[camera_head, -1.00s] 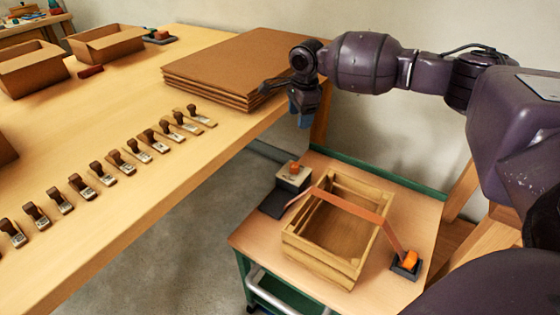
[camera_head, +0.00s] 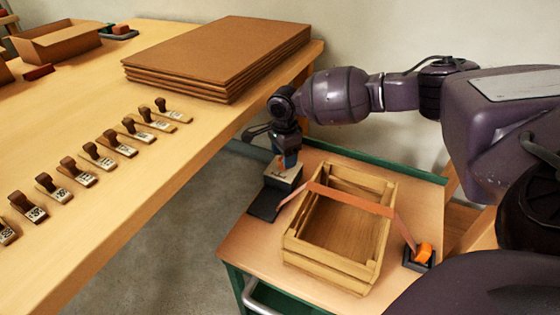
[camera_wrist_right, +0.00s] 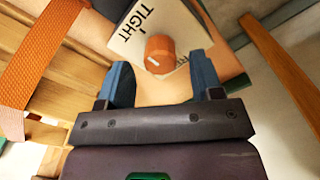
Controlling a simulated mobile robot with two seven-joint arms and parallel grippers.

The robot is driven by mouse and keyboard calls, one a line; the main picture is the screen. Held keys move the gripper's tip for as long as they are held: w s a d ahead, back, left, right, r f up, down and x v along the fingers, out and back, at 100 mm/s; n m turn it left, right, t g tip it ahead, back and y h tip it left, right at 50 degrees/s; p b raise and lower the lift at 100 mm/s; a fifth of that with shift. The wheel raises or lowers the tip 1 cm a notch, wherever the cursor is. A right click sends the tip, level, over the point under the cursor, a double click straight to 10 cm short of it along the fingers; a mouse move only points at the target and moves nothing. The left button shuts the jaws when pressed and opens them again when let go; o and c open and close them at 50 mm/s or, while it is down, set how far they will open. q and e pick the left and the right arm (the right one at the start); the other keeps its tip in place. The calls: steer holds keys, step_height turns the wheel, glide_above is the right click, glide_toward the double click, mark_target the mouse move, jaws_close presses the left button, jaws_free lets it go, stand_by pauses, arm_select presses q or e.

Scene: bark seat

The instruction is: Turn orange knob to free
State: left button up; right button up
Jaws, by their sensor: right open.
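The orange knob (camera_wrist_right: 159,54) sits on a white-faced block (camera_wrist_right: 150,28) in the right wrist view. The face reads "TIGHT" at upper left, with other lettering partly hidden at the knob's lower right. A pale mark on the knob points down toward the lower left. My right gripper (camera_wrist_right: 163,72) is open, its blue fingers either side of the knob with gaps, not closed on it. In the head view, this gripper (camera_head: 288,158) is just over the block (camera_head: 284,178), mostly hiding the knob. My left gripper is not in view.
An orange strap (camera_head: 350,200) crosses a wooden crate (camera_head: 330,268) beside the block. It ends at an orange part (camera_head: 424,252) in a dark holder. A long table (camera_head: 130,215) with several stamps and stacked boards (camera_head: 215,55) is at left.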

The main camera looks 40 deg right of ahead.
steer(key=shift+f, duration=0.95)
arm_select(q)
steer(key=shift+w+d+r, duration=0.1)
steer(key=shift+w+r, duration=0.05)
